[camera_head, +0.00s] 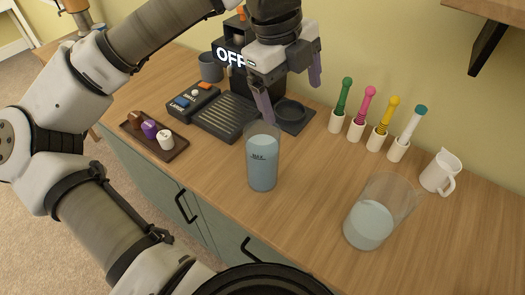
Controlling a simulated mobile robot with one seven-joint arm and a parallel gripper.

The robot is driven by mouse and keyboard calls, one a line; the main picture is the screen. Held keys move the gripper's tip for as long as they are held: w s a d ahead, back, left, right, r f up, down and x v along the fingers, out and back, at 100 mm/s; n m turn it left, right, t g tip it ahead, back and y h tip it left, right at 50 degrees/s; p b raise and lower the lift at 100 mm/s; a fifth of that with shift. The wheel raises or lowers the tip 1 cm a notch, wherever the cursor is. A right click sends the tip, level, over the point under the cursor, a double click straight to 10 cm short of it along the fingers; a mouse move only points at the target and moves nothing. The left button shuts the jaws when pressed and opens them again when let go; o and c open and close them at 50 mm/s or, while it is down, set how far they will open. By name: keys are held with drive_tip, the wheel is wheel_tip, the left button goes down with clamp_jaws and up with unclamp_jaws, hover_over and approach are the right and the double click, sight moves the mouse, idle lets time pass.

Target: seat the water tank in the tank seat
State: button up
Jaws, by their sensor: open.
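The water tank (262,165) is a clear upright cylinder with a MAX mark and bluish water in it. It stands on the wooden counter in front of the coffee machine. The tank seat (302,127) is a dark square base with a round recess, beside the machine's drip tray, behind and to the right of the tank. Nothing stands in the recess. My gripper (291,100) is open, with its purple fingers spread and nothing between them. It hangs above and behind the tank, in front of the machine, and partly covers the seat area. One fingertip appears just above the tank's rim; I cannot tell whether they touch.
The coffee machine (233,84) shows OFF. A button box (193,101), a grey mug (210,67) and a pod tray (153,133) are left. Several colourful-handled tools in white holders (337,122), a larger glass of water (369,225) and a white jug (440,173) are right.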

sight(263, 124)
drive_tip(key=a+f+n+y, duration=0.1)
drive_tip(key=f, duration=0.2)
drive_tip(key=w+a+f+n+y+p, duration=0.1)
drive_tip(key=a+f, duration=0.1)
drive_tip(key=f, duration=0.1)
drive_tip(key=a+f, duration=0.1)
drive_tip(key=f, duration=0.2)
drive_tip(key=shift+w+a+n+y, duration=0.2)
drive_tip(key=shift+a+n+y, duration=0.15)
drive_tip(key=shift+n+y, duration=0.05)
wheel_tip(263, 124, down, 6)
drive_tip(key=p, duration=0.2)
drive_tip(key=shift+f+p, duration=0.15)
drive_tip(key=shift+p, duration=0.25)
drive_tip(key=shift+a, duration=0.1)
clamp_jaws()
